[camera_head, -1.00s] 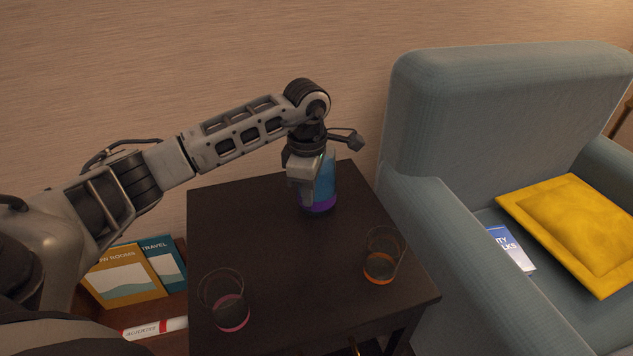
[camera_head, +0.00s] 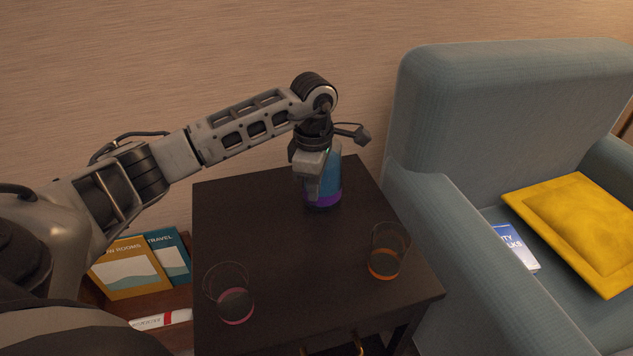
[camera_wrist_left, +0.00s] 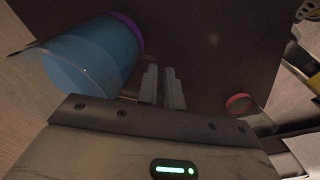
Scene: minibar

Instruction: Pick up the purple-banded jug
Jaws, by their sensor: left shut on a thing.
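The purple-banded jug (camera_head: 329,183) stands upright near the back of the dark side table (camera_head: 290,250). It has a blue, see-through body and a purple band low down. In the left wrist view the jug (camera_wrist_left: 95,52) lies at the upper left. My left gripper (camera_head: 313,188) comes down at the jug's near left side. In the left wrist view its fingers (camera_wrist_left: 163,88) are close together beside the jug's body, shut on part of the jug. The exact part held is hidden. My right gripper is not in view.
A pink-banded glass (camera_head: 235,305) stands at the table's front left and an orange-banded glass (camera_head: 384,264) at the right. A blue-grey armchair (camera_head: 430,220) with a yellow cushion (camera_head: 580,225) stands right of the table. Books (camera_head: 130,268) are lower left. The wall is behind.

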